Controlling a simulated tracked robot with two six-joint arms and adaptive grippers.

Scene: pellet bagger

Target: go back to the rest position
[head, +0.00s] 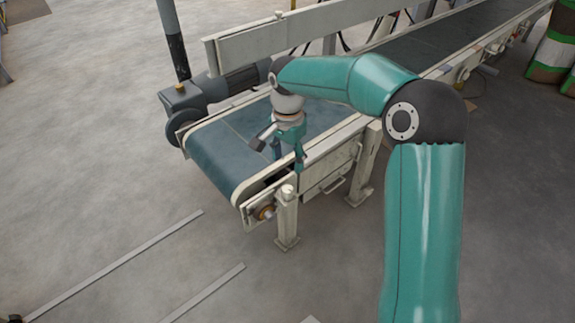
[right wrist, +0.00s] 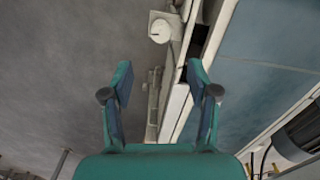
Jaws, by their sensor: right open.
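My right gripper (head: 287,158) points down over the near end of the conveyor, close to its right side rail. Its two fingers are apart with nothing between them. In the right wrist view the open fingers (right wrist: 160,85) straddle the line of the conveyor's side rail, with the blue belt (right wrist: 262,85) on the right and bare floor on the left. Whether the fingertips touch the rail I cannot tell. My left gripper is in neither view.
The conveyor (head: 222,160) runs from the middle to the upper right, with a pale side guard (head: 300,28) and a dark motor (head: 185,97) on its far side. Striped sacks (head: 553,50) stand at the right edge. The floor (head: 90,170) at left is clear apart from flat strips (head: 115,265).

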